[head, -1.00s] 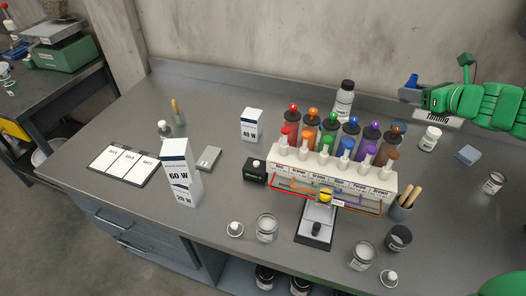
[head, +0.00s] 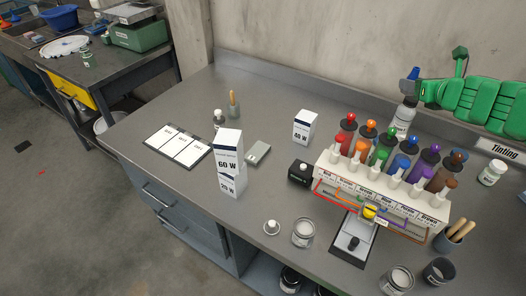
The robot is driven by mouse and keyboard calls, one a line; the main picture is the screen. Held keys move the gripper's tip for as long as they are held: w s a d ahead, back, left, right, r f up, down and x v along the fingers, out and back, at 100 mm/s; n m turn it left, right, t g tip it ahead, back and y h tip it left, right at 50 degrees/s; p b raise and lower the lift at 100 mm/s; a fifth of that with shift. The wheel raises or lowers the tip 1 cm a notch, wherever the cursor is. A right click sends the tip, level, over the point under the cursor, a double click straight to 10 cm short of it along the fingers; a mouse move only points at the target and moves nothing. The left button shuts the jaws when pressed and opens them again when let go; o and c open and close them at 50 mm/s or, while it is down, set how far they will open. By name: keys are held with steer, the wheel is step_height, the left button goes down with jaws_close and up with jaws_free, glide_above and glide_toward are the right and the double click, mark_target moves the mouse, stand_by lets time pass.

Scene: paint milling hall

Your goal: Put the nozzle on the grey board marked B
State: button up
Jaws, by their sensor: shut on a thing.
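My green gripper (head: 420,88) is at the upper right, in the air above the back of the grey workbench. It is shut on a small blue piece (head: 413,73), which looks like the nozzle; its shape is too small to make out. I cannot make out a grey board marked B in this view.
The workbench (head: 190,110) holds a paint rack (head: 390,190), a 60 W carton (head: 228,160), a 40 W carton (head: 304,127), a three-panel board (head: 178,147) and several jars. A second bench (head: 75,62) with a blue basin (head: 60,18) stands left, across open floor.

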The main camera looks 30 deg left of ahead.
steer(key=a, duration=1)
steer(key=m+t+h, duration=0.1)
glide_above(262, 150)
step_height(262, 150, down, 27)
steer(key=shift+w+r, duration=0.1)
steer(key=shift+r, duration=0.1)
stand_by(1.2)
steer(key=shift+f, duration=0.15)
steer(key=o, duration=1)
steer(key=shift+o, duration=0.2)
